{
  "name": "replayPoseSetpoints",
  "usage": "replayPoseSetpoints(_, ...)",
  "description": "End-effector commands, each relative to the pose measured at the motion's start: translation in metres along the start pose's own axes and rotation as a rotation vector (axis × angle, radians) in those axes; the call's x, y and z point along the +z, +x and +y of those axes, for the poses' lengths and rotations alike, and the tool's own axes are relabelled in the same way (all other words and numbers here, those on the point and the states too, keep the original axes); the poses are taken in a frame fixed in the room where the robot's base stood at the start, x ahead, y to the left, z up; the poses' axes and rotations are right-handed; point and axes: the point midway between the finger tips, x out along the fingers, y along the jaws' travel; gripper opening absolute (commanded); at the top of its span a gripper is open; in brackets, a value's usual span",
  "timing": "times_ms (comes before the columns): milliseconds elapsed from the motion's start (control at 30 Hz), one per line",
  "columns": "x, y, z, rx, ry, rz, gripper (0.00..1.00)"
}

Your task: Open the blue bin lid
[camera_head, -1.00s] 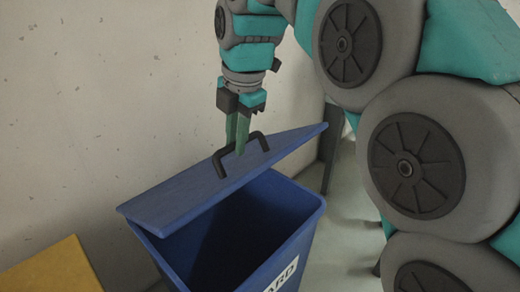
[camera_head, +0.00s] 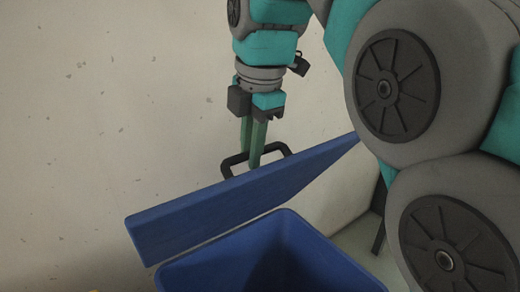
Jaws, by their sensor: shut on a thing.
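The blue bin (camera_head: 190,273) stands at the bottom of the view with its dark inside showing. Its blue lid (camera_head: 245,197) is raised and tilted above the bin, with a gap between the lid's near edge and the rim. A black handle (camera_head: 233,160) stands on the lid's upper side. My gripper (camera_head: 251,162) points down from above and is shut on the handle. The green fingers cover the middle of the handle. The lid's hinge side is not clearly visible.
A pale speckled wall (camera_head: 90,110) stands behind and to the left of the bin. My own arm links fill the right side. A dark post (camera_head: 379,220) shows at the right behind the bin.

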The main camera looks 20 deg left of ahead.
Motion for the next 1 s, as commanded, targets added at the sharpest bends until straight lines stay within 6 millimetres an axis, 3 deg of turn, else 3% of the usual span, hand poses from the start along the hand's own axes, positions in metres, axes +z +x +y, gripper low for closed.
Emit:
replayPoseSetpoints(167,-0.0011,0.0018,0.0004,-0.002,-0.002,0.002,0.0)
replayPoseSetpoints(200,-0.0011,0.0017,0.0003,-0.002,-0.002,0.002,0.22)
replayPoseSetpoints(467,-0.0004,0.0007,0.0002,-0.001,-0.001,0.001,0.5)
replayPoseSetpoints(1000,0.0017,0.0024,-0.0011,0.001,-0.001,0.0,0.5)
